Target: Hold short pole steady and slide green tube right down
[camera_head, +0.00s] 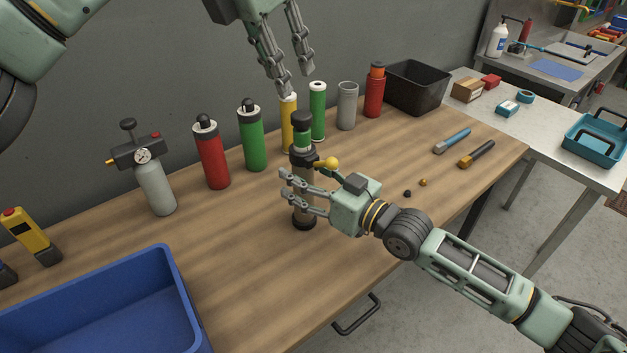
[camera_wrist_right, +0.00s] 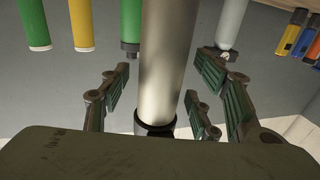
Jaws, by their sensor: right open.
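A short pole (camera_head: 304,205) with a dark foot stands upright on the wooden bench. A green tube (camera_head: 302,139) is around its upper part, between a black top cap and a dark collar with a yellow ball knob (camera_head: 326,162). My right gripper (camera_head: 288,186) is open beside the pole's middle; its fingers partly cover the pole. The right wrist view shows the grey pole (camera_wrist_right: 166,65) between the spread fingers; I cannot tell whether they touch it. My left gripper (camera_head: 296,82) is open and empty, higher up, above the top cap and in front of the wall.
A yellow cylinder (camera_head: 287,128), green cylinder (camera_head: 318,112) and grey cylinder (camera_head: 347,108) stand behind the pole. A gauge bottle (camera_head: 156,185) stands left. A blue bin (camera_head: 160,285) is at front left. Two hand tools lie right. The bench in front of the pole is clear.

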